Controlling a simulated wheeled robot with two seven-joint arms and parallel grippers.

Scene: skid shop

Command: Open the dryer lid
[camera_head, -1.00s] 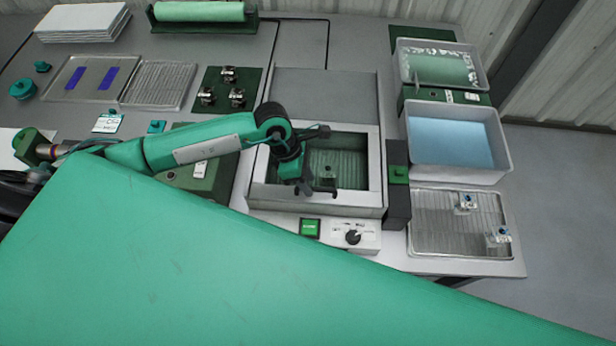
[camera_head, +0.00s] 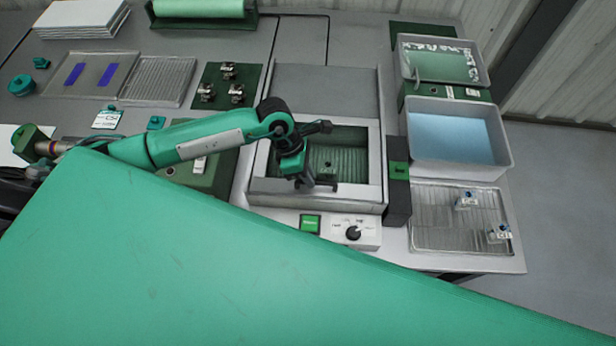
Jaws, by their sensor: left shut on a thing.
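The dryer (camera_head: 290,201) is a pale box in the middle of the bench. Its lid is a light frame (camera_head: 375,165) around a dark window, through which a ribbed green inside shows. The lid looks flat or nearly so; I cannot tell whether it is slightly raised. My left gripper (camera_head: 319,186) reaches in from the left over the window and is shut at the lid's front edge. The part in its jaws is hidden by the fingers. My right gripper is not in view.
A green button (camera_head: 310,223) and a knob panel (camera_head: 353,234) sit in front of the dryer. At right are a blue liquid tray (camera_head: 507,140) and a ribbed tray (camera_head: 430,222) with small clips. A green fixture board (camera_head: 222,73) lies behind left. My large green link covers the foreground.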

